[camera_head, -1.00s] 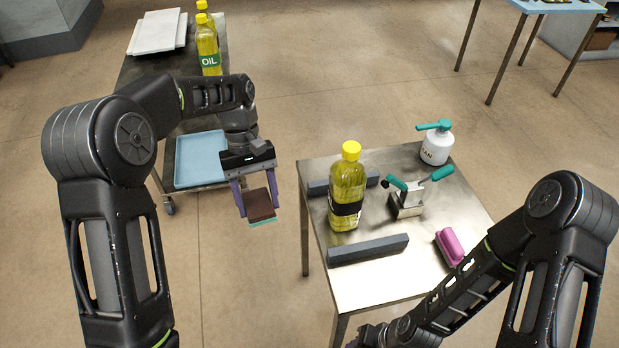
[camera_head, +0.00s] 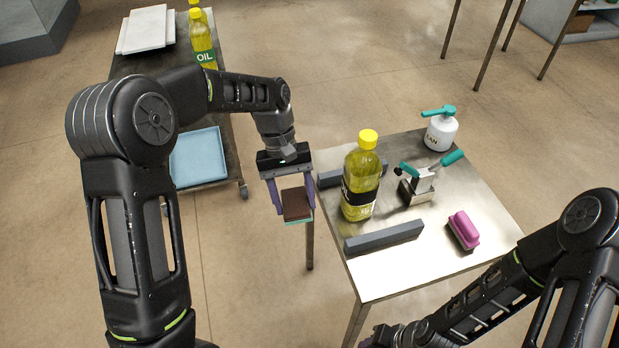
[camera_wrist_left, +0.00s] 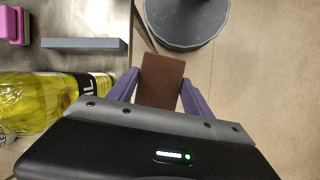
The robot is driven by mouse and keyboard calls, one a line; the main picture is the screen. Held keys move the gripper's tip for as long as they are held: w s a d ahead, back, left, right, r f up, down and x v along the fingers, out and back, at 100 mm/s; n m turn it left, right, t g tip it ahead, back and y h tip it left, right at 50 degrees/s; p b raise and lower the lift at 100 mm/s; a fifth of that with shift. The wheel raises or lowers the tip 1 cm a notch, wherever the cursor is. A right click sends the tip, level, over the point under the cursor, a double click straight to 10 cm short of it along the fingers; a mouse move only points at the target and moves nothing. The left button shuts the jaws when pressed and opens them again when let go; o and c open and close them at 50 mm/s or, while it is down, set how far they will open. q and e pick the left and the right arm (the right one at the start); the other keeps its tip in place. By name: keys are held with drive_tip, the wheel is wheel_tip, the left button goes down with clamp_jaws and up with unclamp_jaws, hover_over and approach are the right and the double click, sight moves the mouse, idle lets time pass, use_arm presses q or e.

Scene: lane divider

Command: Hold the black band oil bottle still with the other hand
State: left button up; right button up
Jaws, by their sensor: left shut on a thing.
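The black band oil bottle (camera_head: 361,178) stands upright on the steel table, with a yellow cap and yellow oil. Its side also shows at the left of the left wrist view (camera_wrist_left: 38,98). My left gripper (camera_head: 296,206) is shut on a brown block with a teal underside (camera_head: 297,203), held just off the table's left edge, left of the bottle and apart from it. The block's brown face shows between the purple fingers in the left wrist view (camera_wrist_left: 160,82). My right gripper (camera_head: 372,339) barely shows at the bottom edge; its jaws are unclear.
Two grey bars (camera_head: 384,236) lie before and behind the bottle on the steel table (camera_head: 450,262). A cart with a blue tray (camera_head: 199,157) stands left.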

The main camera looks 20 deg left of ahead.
sight(305, 212)
use_arm(q)
drive_tip(key=d+f+m+h, duration=0.1)
drive_tip(key=d+f+m+t+h+b, duration=0.1)
drive_tip(key=f, duration=0.1)
drive_tip(key=shift+s+d+f+t+h, duration=0.1)
drive_tip(key=shift+d+f+t+h, duration=0.1)
drive_tip(key=shift+d+t+h, duration=0.1)
drive_tip(key=w+a+r+m+t+h+b, duration=0.1)
drive_tip(key=w+r+m+t+h+b, duration=0.2)
drive_tip(key=h, duration=0.7)
drive_tip(key=w+r+t+b, duration=0.1)
drive_tip(key=w+b, duration=0.1)
drive_tip(key=w, duration=0.1)
drive_tip(key=shift+w+r+t+h, duration=0.25)
drive_tip(key=shift+w+t+h, duration=0.05)
drive_tip(key=shift+w+t, duration=0.1)
drive_tip(key=shift+s, duration=0.1)
